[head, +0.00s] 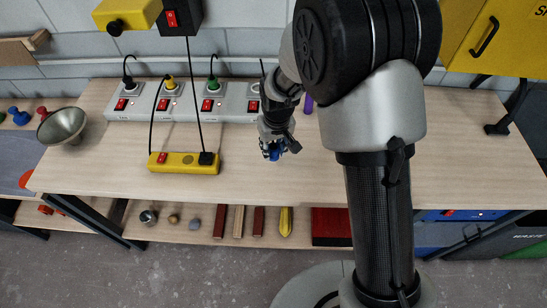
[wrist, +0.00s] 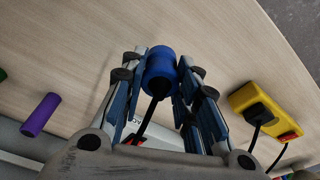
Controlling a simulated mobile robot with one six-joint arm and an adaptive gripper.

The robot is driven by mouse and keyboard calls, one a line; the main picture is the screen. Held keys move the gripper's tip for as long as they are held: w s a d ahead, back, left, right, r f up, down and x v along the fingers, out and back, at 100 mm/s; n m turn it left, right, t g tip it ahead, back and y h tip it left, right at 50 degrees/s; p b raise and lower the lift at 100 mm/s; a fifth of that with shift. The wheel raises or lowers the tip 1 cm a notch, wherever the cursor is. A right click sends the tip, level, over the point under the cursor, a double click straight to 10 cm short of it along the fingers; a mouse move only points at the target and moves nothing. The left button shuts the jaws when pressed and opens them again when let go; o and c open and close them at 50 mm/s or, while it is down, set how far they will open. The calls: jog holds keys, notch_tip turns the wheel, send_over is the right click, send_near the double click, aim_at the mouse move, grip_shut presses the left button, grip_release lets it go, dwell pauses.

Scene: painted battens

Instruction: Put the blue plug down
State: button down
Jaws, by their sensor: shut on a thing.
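My gripper (wrist: 158,95) is shut on the blue plug (wrist: 161,68), which sits between its two fingers in the wrist view. A black cord runs from the plug back toward my wrist. In the head view my gripper (head: 273,150) hangs over the wooden workbench (head: 300,185), right of the yellow power strip. The blue plug (head: 272,153) shows only partly there. I cannot tell whether the plug touches the bench top.
A yellow power strip (head: 185,162) with a black plug lies to the left. White socket units (head: 180,106) with switches and cords line the back. A purple cylinder (wrist: 40,115) lies nearby. A metal bowl (head: 62,126) stands far left. The front of the bench is clear.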

aim_at(274, 158)
jog(key=shift+f+b, duration=0.45)
jog(key=shift+f, duration=1.85)
jog(key=shift+f+b, duration=0.55)
jog(key=shift+f, duration=0.05)
jog(key=c, duration=1.2)
grip_release()
jog(key=shift+r, duration=0.1)
